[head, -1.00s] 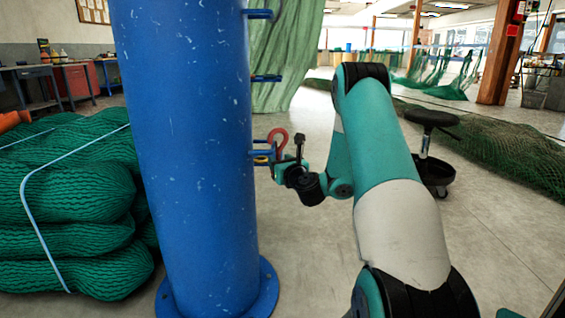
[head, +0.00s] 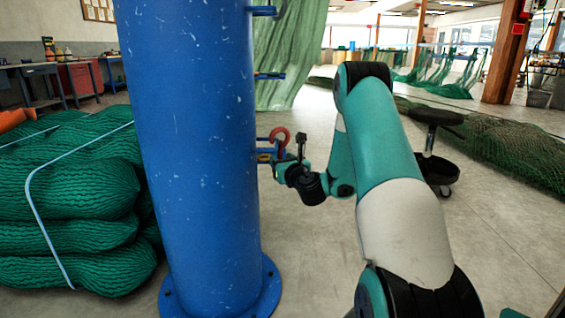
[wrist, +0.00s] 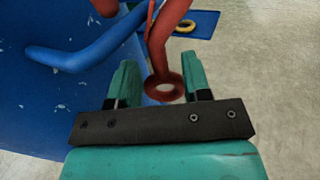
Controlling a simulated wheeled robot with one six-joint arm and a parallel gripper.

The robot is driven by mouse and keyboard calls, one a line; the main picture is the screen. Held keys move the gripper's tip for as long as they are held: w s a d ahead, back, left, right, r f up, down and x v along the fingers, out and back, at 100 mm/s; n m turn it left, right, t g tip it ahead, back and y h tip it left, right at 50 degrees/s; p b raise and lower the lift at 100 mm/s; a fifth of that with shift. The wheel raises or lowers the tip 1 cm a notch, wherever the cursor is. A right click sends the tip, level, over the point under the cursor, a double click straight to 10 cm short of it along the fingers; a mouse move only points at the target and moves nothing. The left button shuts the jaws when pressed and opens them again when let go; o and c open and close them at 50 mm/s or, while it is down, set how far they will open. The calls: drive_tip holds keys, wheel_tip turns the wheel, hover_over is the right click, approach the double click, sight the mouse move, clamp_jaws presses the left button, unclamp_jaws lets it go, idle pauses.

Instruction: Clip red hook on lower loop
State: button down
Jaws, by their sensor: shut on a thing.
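The red hook (head: 281,135) is held in my gripper (head: 280,168), to the right of the tall blue post (head: 195,150). In the wrist view the hook's round eye (wrist: 164,88) sits between the two teal fingers (wrist: 160,80), with its shank running up and away. The lower loop (head: 264,150), a blue bar, sticks out from the post's right side, close beside the hook. A blue bent bar (wrist: 85,56) shows left of the hook in the wrist view. I cannot tell whether hook and loop touch or are linked.
Two more loops, a middle one (head: 270,76) and an upper one (head: 264,11), project from the post above. A blue plate with a yellow ring (wrist: 186,27) shows beyond the hook. Green net bundles (head: 70,190) lie left; a black stool (head: 437,118) stands right.

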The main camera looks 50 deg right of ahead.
drive_tip(key=shift+f, duration=0.15)
drive_tip(key=shift+w+a+f+b, duration=0.15)
drive_tip(key=shift+a+f+b, duration=0.15)
drive_tip(key=shift+f+b, duration=0.3)
drive_tip(key=shift+a+f+b, duration=0.15)
drive_tip(key=shift+f+b, duration=0.35)
drive_tip(key=shift+f, duration=0.2)
idle(0.6)
idle(0.5)
drive_tip(key=shift+c, duration=2.4)
unclamp_jaws()
drive_tip(key=shift+f, duration=0.1)
